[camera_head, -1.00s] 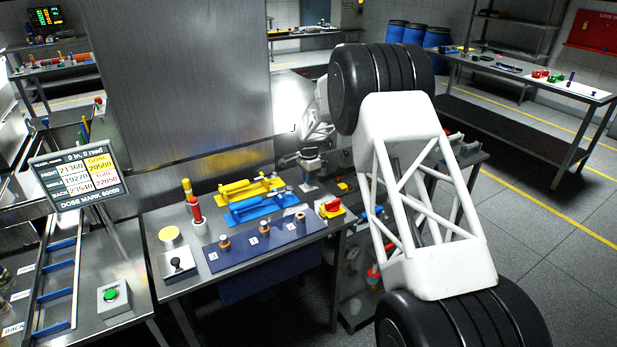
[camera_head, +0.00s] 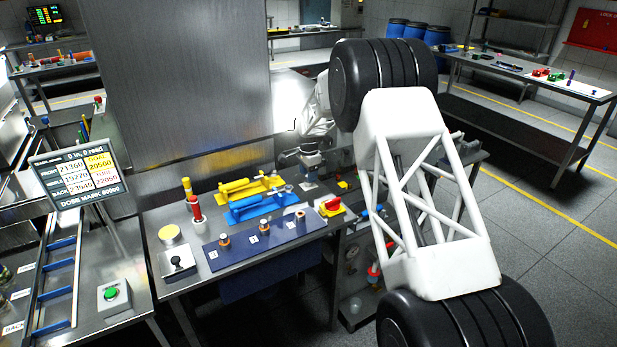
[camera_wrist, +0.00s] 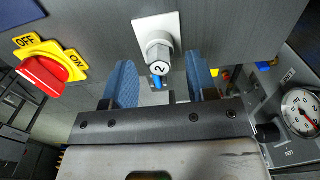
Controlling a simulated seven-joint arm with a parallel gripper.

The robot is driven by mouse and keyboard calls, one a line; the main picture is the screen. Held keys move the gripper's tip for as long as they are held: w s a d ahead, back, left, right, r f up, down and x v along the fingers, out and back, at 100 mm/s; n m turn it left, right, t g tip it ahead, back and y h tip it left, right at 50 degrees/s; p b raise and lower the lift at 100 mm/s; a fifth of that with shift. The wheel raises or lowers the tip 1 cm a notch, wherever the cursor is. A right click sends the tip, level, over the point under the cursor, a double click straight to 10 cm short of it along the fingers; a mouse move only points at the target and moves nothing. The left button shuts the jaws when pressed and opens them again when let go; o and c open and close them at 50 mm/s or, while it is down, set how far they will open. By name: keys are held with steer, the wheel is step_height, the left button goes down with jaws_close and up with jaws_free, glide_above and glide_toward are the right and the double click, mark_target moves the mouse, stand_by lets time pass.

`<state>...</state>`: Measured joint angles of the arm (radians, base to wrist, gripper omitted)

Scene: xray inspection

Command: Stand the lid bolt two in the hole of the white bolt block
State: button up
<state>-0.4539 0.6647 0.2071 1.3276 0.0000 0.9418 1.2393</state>
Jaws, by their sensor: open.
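In the wrist view a silver bolt (camera_wrist: 159,60) with a "2" on its head stands upright on a white square block (camera_wrist: 144,25). It appears seated in the block, though its lower end is hidden. My gripper (camera_wrist: 160,65) is open, with one blue finger on each side of the bolt head and a gap visible on both sides. In the head view my gripper (camera_head: 311,163) is just above the white block (camera_head: 309,186), at the back right of the bench; the bolt is too small to make out there.
A red-and-yellow rotary switch (camera_head: 331,207) is beside the block. A blue tray (camera_head: 237,251) carries several numbered posts. Yellow (camera_head: 238,187) and blue (camera_head: 260,204) clamp-like fixtures lie left of my gripper. A round gauge (camera_wrist: 301,111) is at the right in the wrist view.

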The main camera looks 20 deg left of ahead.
steer(key=shift+r, duration=3.05)
steer(key=shift+d+r, duration=0.1)
